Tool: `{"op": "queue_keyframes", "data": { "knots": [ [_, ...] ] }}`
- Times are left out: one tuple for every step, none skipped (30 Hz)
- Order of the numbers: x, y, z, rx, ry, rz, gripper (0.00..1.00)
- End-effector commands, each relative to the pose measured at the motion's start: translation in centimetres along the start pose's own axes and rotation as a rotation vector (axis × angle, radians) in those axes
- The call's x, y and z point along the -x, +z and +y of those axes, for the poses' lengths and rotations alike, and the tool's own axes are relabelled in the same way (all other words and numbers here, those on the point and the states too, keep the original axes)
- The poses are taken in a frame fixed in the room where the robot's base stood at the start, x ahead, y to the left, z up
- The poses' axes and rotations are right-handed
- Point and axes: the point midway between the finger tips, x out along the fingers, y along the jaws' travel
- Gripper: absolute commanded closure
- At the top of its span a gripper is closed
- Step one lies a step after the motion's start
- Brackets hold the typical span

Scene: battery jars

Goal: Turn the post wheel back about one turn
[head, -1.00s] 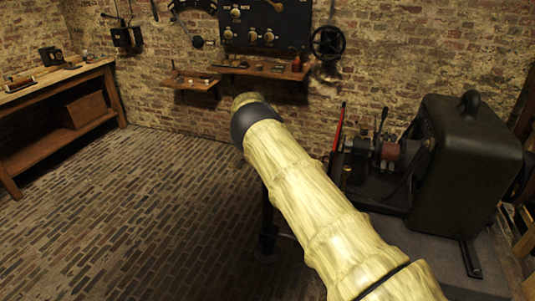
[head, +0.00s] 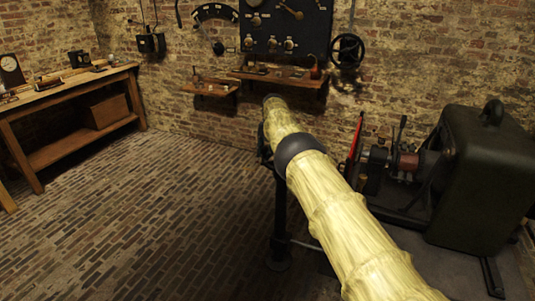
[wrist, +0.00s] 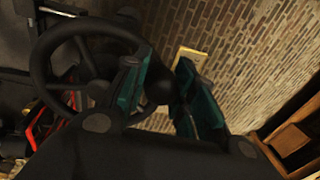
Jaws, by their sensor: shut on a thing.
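The post wheel (wrist: 75,62) is a dark spoked hand wheel at the left of the wrist view. My gripper (wrist: 160,88) has teal pads on either side of a dark part at the wheel's right side, and it is shut on it. Whether that part is the rim or a handle knob, I cannot tell. In the head view the dark post (head: 280,220) stands on the floor behind my pale arm. My arm hides most of the wheel and my gripper there.
Another black wheel (head: 347,50) is on the brick wall beside a dark switch panel (head: 285,25). A green-black machine (head: 480,180) stands at the right. A wooden bench (head: 75,110) is at the left. The brick floor between is clear.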

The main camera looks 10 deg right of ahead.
Motion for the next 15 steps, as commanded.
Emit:
{"op": "queue_keyframes", "data": {
  "knots": [
    [-0.08, -0.32, 0.66, 0.0, 0.006, 0.0, 1.0],
    [-0.08, -0.32, 0.66, 0.005, 0.006, -0.001, 1.0],
    [-0.08, -0.33, 0.67, 0.009, 0.006, -0.002, 1.0],
    [-0.08, -0.33, 0.67, 0.013, 0.006, -0.003, 1.0],
    [-0.07, -0.34, 0.68, 0.017, 0.005, -0.003, 1.0],
    [-0.07, -0.35, 0.67, 0.022, 0.005, -0.004, 1.0],
    [-0.06, -0.36, 0.67, 0.026, 0.005, -0.004, 1.0],
    [-0.05, -0.37, 0.66, 0.03, 0.005, -0.005, 1.0],
    [-0.05, -0.37, 0.66, 0.035, 0.005, -0.005, 1.0],
    [-0.04, -0.38, 0.65, 0.038, 0.005, -0.006, 1.0],
    [-0.04, -0.38, 0.65, 0.042, 0.005, -0.006, 1.0],
    [-0.03, -0.39, 0.65, 0.045, 0.005, -0.006, 1.0],
    [-0.03, -0.39, 0.66, 0.048, 0.005, -0.007, 1.0],
    [-0.03, -0.4, 0.66, 0.051, 0.005, -0.007, 1.0],
    [-0.03, -0.4, 0.67, 0.054, 0.005, -0.008, 1.0]
  ]
}}
